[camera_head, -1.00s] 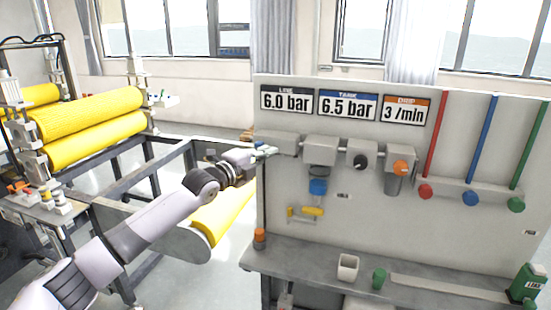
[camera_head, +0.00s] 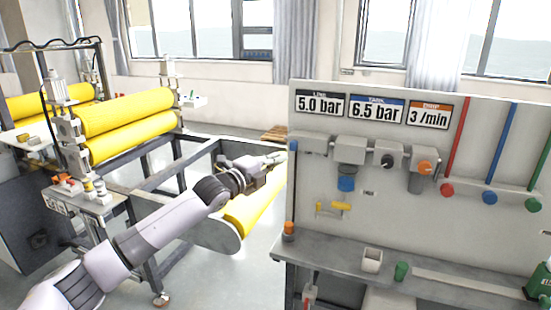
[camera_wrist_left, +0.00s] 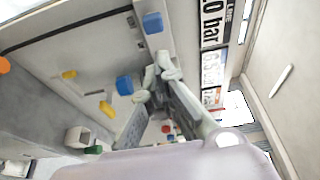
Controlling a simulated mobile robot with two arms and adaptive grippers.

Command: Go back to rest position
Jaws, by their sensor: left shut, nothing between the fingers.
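My left gripper (camera_head: 277,158) is at the left edge of the grey panel (camera_head: 330,255) in the head view, in front of the yellow roller machine. It is shut with nothing held. In the left wrist view its closed fingers (camera_wrist_left: 155,80) are near the panel, beside a blue knob (camera_wrist_left: 124,85). Whether it touches the panel cannot be told. My right gripper is in neither view. The panel's signs (camera_head: 376,109) read 5.0 bar, 6.5 bar and 3 /min.
Yellow rollers (camera_head: 125,122) on a metal frame stand at left. A shelf below the panel bears a white cup (camera_head: 371,260), a green cup (camera_head: 401,271) and an orange-capped item (camera_head: 289,231). Red, blue and green tubes (camera_head: 498,140) run up the panel. Open floor shows in front.

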